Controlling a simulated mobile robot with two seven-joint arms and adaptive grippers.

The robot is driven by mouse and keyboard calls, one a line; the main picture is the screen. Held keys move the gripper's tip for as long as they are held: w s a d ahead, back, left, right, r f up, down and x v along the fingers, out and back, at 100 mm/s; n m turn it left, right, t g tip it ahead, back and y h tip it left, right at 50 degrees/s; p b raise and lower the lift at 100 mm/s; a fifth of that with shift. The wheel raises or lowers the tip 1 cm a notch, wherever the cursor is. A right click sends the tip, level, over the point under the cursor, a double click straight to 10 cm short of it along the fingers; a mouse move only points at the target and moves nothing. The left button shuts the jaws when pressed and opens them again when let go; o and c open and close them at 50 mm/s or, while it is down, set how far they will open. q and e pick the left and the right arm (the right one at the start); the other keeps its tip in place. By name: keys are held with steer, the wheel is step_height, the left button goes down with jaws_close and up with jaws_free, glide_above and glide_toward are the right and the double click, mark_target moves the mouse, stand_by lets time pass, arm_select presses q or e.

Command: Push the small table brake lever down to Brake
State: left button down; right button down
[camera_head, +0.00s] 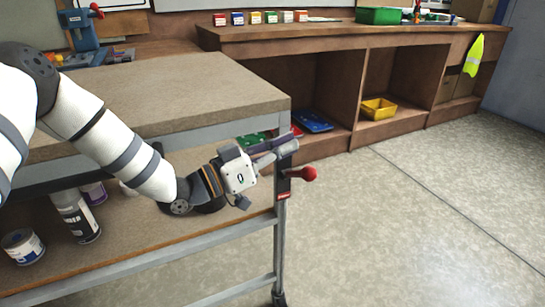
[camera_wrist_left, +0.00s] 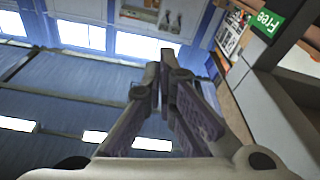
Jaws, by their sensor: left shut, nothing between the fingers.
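The small table (camera_head: 180,90) stands at the left with a beige top and grey metal legs. Its brake lever, with a red ball knob (camera_head: 308,173), sticks out to the right from a dark bracket on the corner leg, roughly level. A small red label (camera_head: 284,195) sits below the lever. My left gripper (camera_head: 292,146) is shut and empty, just above the lever; I cannot tell if it touches it. In the left wrist view its fingertips (camera_wrist_left: 166,62) are together, and a green "Free" label (camera_wrist_left: 267,22) shows at upper right. My right gripper is out of view.
The table's lower shelf holds cans (camera_head: 75,215) and a paint tin (camera_head: 22,246). A brown workbench (camera_head: 345,33) with open cubbies and a yellow bin (camera_head: 378,108) stands behind. The floor to the right is clear.

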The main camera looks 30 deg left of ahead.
mark_target(305, 174)
arm_select(q)
steer(key=w+d+f, duration=0.2)
steer(key=f, duration=0.1)
steer(key=shift+w+d+f+b, duration=0.1)
steer(key=shift+d+b, duration=0.25)
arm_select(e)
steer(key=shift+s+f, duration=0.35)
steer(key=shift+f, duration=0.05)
arm_select(q)
steer(key=shift+f, duration=0.1)
